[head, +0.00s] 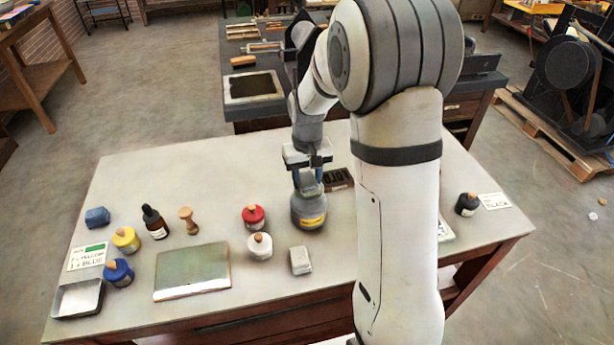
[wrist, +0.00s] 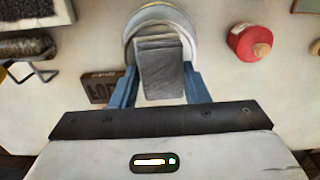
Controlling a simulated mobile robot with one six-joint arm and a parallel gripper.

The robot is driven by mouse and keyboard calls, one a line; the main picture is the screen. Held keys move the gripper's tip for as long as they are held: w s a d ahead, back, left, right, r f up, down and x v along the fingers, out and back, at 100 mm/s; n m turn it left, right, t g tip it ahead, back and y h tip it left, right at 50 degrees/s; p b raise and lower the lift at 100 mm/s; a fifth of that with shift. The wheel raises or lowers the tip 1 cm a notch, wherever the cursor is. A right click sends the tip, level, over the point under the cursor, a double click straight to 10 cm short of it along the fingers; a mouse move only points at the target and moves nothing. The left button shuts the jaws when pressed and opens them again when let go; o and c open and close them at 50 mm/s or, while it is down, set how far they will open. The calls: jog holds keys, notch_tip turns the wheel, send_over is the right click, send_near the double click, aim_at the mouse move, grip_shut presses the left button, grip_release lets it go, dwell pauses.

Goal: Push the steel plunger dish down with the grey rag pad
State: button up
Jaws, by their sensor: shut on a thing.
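My gripper (head: 308,178) is shut on the grey rag pad (wrist: 161,70). The pad sits between its two blue fingers in the wrist view, and shows in the head view (head: 308,185). The plunger can (head: 309,213), grey with a yellow label, stands upright on the table directly below the pad. In the wrist view the round pale rim of its steel dish (wrist: 138,22) shows around and behind the pad. The pad overlaps the dish in both views; I cannot tell whether they touch or how far down the dish sits. The pad hides the dish's middle.
A red jar (head: 253,217) and a white jar (head: 260,246) stand left of the can, with a pale block (head: 300,261) in front. A dark type block (head: 338,179) lies behind right. A slab (head: 192,271) and several bottles occupy the table's left side.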

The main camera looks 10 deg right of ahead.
jog(key=shift+f+b, duration=0.3)
jog(key=shift+f, duration=0.2)
dwell(1.3)
jog(key=shift+r+p, duration=2.4)
jog(key=shift+r, duration=1.15)
